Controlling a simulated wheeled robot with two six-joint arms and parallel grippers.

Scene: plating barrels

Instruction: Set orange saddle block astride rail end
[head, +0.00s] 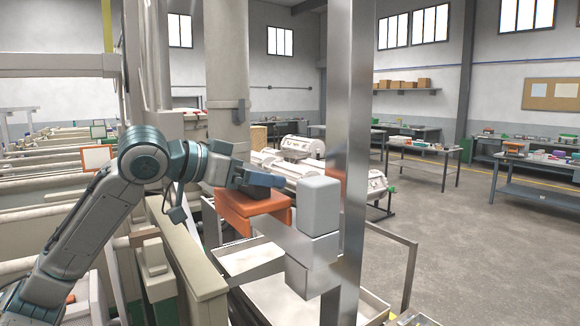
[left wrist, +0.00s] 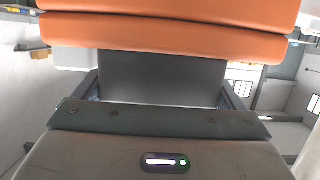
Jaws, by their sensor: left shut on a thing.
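The orange saddle block (head: 238,212) is held out in front of my left arm, just left of a stack of grey blocks. My left gripper (head: 262,183) is shut on it from above. In the left wrist view the orange block (left wrist: 165,40) fills the top of the picture, with a grey face below it between the fingers. The grey blocks (head: 318,206) stand at what looks like the end of a pale rail (head: 258,268), below and right of the orange block. I cannot tell whether the orange block touches them. My right gripper is not in view.
A tall metal post (head: 352,150) stands close, just right of the grey blocks. Pale tank walls (head: 190,260) run along the left. A shallow tray (head: 255,262) lies below. White barrels (head: 300,147) lie behind. Floor at the right is open before the worktables (head: 425,155).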

